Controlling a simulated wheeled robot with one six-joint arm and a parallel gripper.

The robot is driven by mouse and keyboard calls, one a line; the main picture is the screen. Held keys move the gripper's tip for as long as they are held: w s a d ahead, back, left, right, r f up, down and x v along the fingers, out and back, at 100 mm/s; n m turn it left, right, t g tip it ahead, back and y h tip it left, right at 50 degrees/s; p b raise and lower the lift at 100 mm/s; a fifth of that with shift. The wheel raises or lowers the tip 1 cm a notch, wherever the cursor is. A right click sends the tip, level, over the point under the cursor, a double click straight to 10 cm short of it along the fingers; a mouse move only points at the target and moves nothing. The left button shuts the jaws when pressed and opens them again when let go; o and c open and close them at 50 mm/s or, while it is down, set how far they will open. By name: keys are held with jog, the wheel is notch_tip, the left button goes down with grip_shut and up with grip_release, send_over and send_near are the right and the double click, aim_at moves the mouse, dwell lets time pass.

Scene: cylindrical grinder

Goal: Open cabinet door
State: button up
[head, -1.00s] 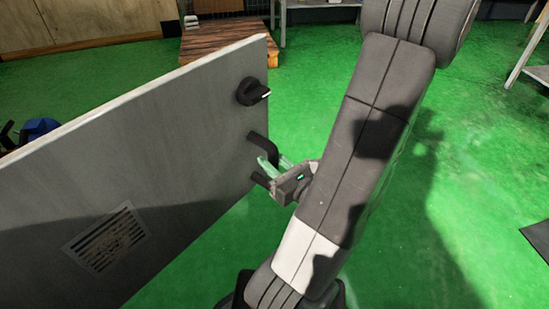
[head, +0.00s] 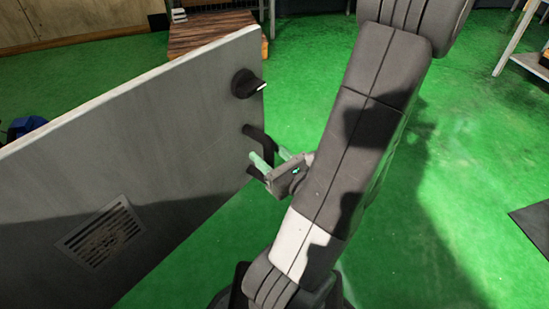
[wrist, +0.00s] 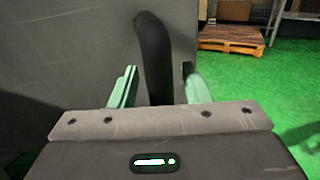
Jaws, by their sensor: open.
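The grey cabinet door (head: 160,130) stands as a large panel at the left of the head view, with green floor beyond its free edge. A black bar handle (head: 258,140) sits near that edge, below a black rotary knob (head: 247,83). My gripper (head: 271,158) is open beside the handle, its pale green fingers pointing at the door. In the wrist view the handle (wrist: 153,60) rises between the two fingers of my gripper (wrist: 158,85), with gaps on both sides. The handle's lower part is hidden behind my gripper. The cabinet body is not visible.
A vent grille (head: 100,234) is set low in the door. A wooden pallet (head: 212,33) lies on the floor behind the door. Open green floor (head: 440,170) lies to the right, with a dark mat (head: 533,232) at the right edge.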

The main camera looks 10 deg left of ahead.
jog(key=shift+s+d, duration=0.1)
jog(key=p+v, duration=0.1)
jog(key=v, duration=1.2)
jog(key=shift+s+d+p, duration=0.2)
jog(key=shift+d+p, duration=0.05)
jog(key=shift+p, duration=0.1)
dwell(0.4)
jog(key=shift+b+x, duration=0.8)
jog(key=shift+x, duration=5.3)
